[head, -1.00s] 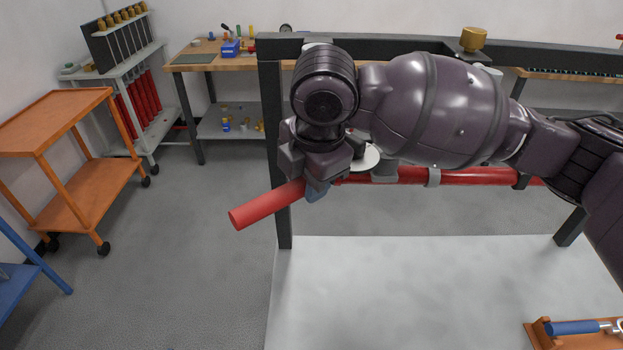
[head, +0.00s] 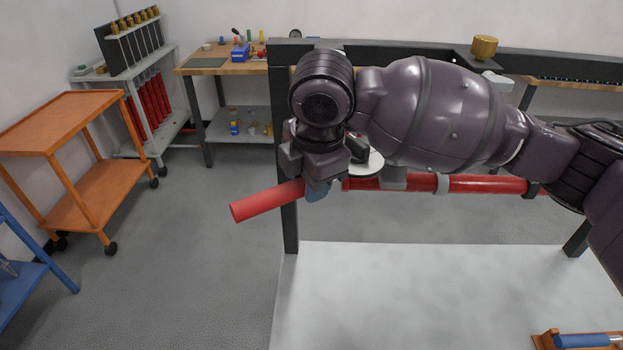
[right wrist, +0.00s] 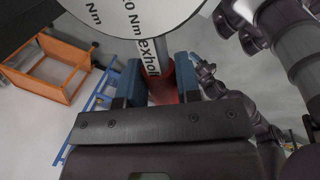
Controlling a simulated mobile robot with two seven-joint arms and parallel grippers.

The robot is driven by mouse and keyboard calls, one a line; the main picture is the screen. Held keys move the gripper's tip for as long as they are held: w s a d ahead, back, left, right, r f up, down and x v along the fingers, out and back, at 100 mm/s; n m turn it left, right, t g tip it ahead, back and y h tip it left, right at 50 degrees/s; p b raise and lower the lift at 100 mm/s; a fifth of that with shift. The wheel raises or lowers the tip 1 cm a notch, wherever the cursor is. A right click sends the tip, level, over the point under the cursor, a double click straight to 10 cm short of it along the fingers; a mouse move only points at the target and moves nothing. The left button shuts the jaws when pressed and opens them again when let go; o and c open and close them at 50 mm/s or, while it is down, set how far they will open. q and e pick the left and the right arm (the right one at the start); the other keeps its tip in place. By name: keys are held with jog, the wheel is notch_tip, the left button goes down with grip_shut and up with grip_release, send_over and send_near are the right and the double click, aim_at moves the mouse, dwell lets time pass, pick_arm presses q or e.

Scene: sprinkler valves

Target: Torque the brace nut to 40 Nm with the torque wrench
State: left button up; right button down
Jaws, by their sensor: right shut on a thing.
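The torque wrench shows in the head view as a red handle (head: 262,202) and a round white dial (head: 368,165), partly hidden behind my right arm. In the right wrist view the dial (right wrist: 125,22) carries "Nm" lettering, and a labelled shaft runs from it to the red grip (right wrist: 161,84). My right gripper (head: 318,190) is shut on the red handle, its blue fingertips (right wrist: 158,80) on either side. The handle's free end sticks out to the left, tilted slightly down. I cannot make out the brace nut; my right forearm covers much of that area.
A red pipe (head: 485,184) in grey clamps runs along the dark frame (head: 289,215). A pale tabletop (head: 430,290) lies clear in front. A blue-handled tool (head: 582,341) sits in an orange holder at lower right. An orange cart (head: 75,145) stands left.

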jog(key=shift+w+a+m, duration=0.45)
jog(key=shift+w+m, duration=0.1)
jog(key=shift+w, duration=0.25)
jog(key=shift+w+a+m, duration=0.45)
jog(key=shift+w+m, duration=0.1)
jog(key=shift+w, duration=0.2)
dwell(0.7)
jog(key=shift+w+a+m+t+h, duration=0.3)
jog(key=shift+w+m, duration=0.3)
jog(key=shift+w, duration=0.2)
dwell(0.7)
jog(key=shift+w+a+m, duration=0.15)
jog(key=shift+w+m, duration=0.15)
jog(key=shift+w, duration=0.2)
jog(key=shift+w+a+m, duration=0.15)
jog(key=shift+w+m, duration=0.15)
jog(key=shift+w, duration=0.2)
jog(key=shift+w+a+m+h, duration=0.2)
jog(key=shift+w+m+h, duration=0.1)
jog(key=shift+w+m, duration=0.8)
dwell(0.9)
jog(key=shift+s+d+n, duration=0.1)
jog(key=shift+s+n, duration=0.5)
jog(key=shift+n, duration=0.1)
dwell(0.5)
